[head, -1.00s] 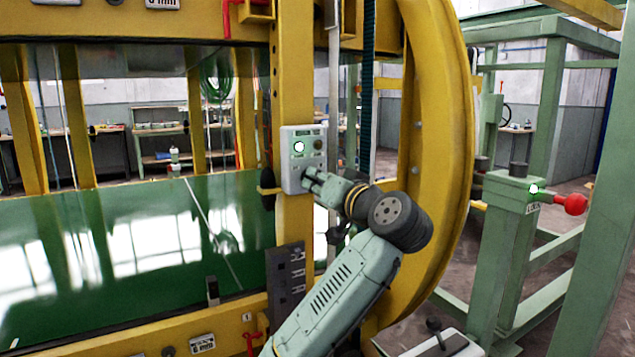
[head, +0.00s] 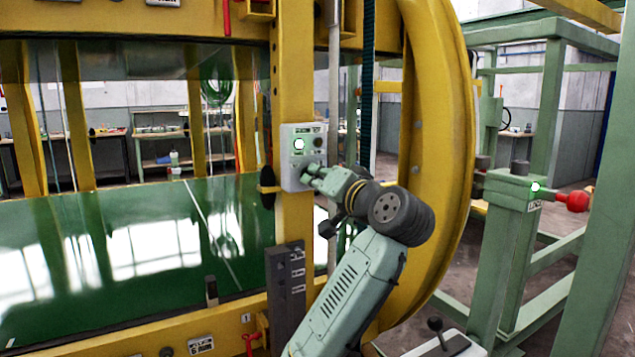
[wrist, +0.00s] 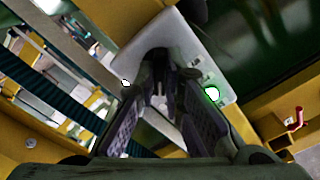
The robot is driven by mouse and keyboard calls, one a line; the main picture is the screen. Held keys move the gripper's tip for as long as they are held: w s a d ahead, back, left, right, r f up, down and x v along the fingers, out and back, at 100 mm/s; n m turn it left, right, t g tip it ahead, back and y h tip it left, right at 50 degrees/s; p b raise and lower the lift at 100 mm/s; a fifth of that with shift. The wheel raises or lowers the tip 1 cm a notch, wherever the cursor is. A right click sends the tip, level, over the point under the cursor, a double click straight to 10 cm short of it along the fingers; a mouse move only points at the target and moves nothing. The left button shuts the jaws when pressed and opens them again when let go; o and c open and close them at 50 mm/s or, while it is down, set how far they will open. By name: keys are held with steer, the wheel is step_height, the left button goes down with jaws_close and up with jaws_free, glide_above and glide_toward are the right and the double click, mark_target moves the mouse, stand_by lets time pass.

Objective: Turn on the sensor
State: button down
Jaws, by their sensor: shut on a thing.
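A pale control box (head: 288,180), which looks like the sensor's box, is fixed to a yellow upright. A white-green light (head: 299,144) glows on its face, with a dark round knob (head: 317,142) beside it. My gripper (head: 310,172) is at the lower part of the box's face. In the wrist view the box (wrist: 185,38) lies beyond my gripper (wrist: 170,84), whose fingers close around a small dark switch part (wrist: 158,88). The fingers hide much of this part, so its setting cannot be read. The lit light (wrist: 212,94) is to their right.
A large yellow ring (head: 452,150) curves close to the right of my arm. A green panel (head: 120,250) lies left of the yellow upright (head: 294,225). A green post (head: 500,240) with a lit light and red knob (head: 577,201) stands at right.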

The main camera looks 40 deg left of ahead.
steer(key=c, duration=1.7)
jaws_free()
steer(key=shift+d, duration=0.1)
steer(key=v, duration=1.1)
steer(key=shift+s+d, duration=0.2)
steer(key=shift+d, duration=0.15)
